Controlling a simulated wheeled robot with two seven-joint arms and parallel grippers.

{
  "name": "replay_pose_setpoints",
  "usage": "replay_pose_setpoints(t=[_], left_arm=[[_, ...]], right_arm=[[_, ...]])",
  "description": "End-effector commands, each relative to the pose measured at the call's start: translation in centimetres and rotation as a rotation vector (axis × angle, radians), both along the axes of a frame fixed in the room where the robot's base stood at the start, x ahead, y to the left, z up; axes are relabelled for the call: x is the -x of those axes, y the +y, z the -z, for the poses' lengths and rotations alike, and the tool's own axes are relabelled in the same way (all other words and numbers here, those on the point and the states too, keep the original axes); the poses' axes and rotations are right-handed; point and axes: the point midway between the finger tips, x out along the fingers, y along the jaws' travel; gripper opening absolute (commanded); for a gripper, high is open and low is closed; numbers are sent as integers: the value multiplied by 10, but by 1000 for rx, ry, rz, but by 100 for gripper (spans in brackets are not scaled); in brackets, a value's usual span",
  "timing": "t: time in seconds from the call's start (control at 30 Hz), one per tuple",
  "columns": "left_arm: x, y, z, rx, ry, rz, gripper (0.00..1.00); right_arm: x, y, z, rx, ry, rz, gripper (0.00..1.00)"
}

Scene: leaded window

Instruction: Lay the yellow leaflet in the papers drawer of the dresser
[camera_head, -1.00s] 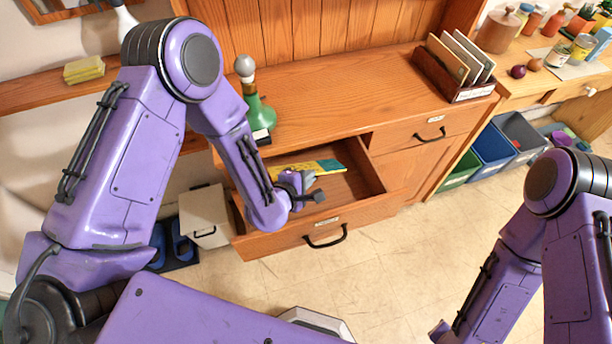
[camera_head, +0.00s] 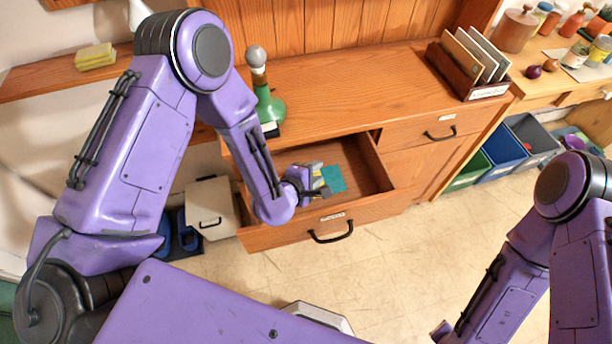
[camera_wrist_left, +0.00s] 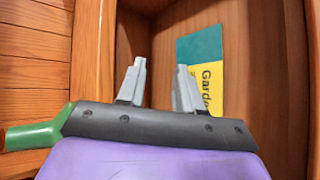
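The yellow leaflet, with a teal end, lies in the open drawer (camera_head: 372,160) of the dresser (camera_head: 335,95). In the head view its teal part (camera_head: 334,178) shows just right of my left gripper (camera_head: 320,181), which hides the rest. In the left wrist view the leaflet (camera_wrist_left: 203,62) appears flat on the drawer floor, with part of a printed word on its yellow half. My left gripper (camera_wrist_left: 160,75) is open, its fingers apart with nothing between them; the right finger overlaps the leaflet in the picture. My right gripper is out of view.
A green bottle-like object (camera_head: 267,100) stands on the dresser top near my left forearm. A letter rack (camera_head: 462,80) stands at the top's right end. Several bins (camera_head: 500,148) stand right of the dresser. The drawer's right part is clear.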

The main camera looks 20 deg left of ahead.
Motion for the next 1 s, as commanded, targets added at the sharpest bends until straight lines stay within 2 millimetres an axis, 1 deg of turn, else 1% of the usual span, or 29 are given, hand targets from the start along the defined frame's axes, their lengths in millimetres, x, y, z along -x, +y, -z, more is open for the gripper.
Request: replay_pose_setpoints(t=[0.03, 0.07, 0.1, 0.17, 0.3, 0.33, 0.4, 0.5, 0.6, 1.0], left_arm=[[-1, 0, -16, -2, -3, 2, 35], [5, 2, -11, -1, -1, 0, 35], [14, 4, -13, 0, 0, -1, 35], [28, 8, -21, 2, 0, -1, 35], [63, 17, -41, 1, -1, 0, 35], [71, 18, -56, 0, 5, 1, 35], [86, 22, -67, 0, 6, 0, 35], [94, 25, -68, -3, 4, 1, 35], [99, 26, -69, -1, 2, 0, 35], [101, 27, -66, -1, 0, 0, 35]], right_arm=[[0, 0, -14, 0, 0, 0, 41], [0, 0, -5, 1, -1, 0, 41], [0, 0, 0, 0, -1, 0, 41], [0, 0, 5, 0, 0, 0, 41], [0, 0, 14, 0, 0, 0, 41], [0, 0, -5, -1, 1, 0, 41], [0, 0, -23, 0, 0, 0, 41], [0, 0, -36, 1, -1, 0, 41], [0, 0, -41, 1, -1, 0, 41], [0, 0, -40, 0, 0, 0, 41]])
